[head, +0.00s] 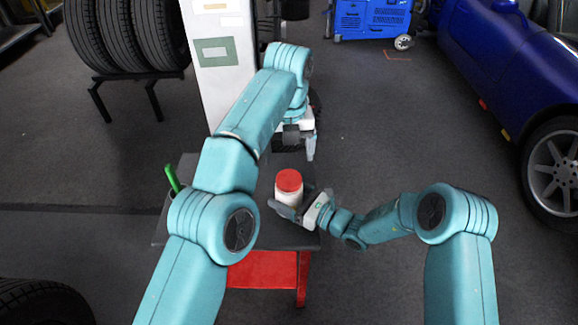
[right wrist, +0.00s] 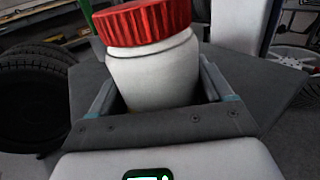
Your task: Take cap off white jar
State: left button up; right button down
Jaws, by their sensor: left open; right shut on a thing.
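The white jar (head: 288,196) stands upright on the dark top of a small red stand. Its red cap (head: 289,180) is on it. My right gripper (head: 291,208) is shut on the jar's body from the right and front. In the right wrist view the white jar (right wrist: 153,72) sits between the two fingers, and the ribbed red cap (right wrist: 142,20) is above them. My left gripper (head: 308,148) is open and empty, above and behind the jar, with its fingers pointing down; it is partly hidden by its own arm.
The stand's dark top (head: 190,165) also bears a green-handled thing (head: 172,178) at the left, partly hidden by my left arm. A white column (head: 216,80) rises behind. Tyres on a rack (head: 125,35), a blue machine (head: 368,18) and a blue car (head: 510,60) stand farther off.

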aim_at(289, 179)
pick_arm(q)
jog(key=shift+f+m, duration=0.2)
jog(key=shift+m, duration=0.4)
pick_arm(e)
jog(key=shift+f, duration=0.1)
pick_arm(q)
jog(key=shift+f, duration=3.85)
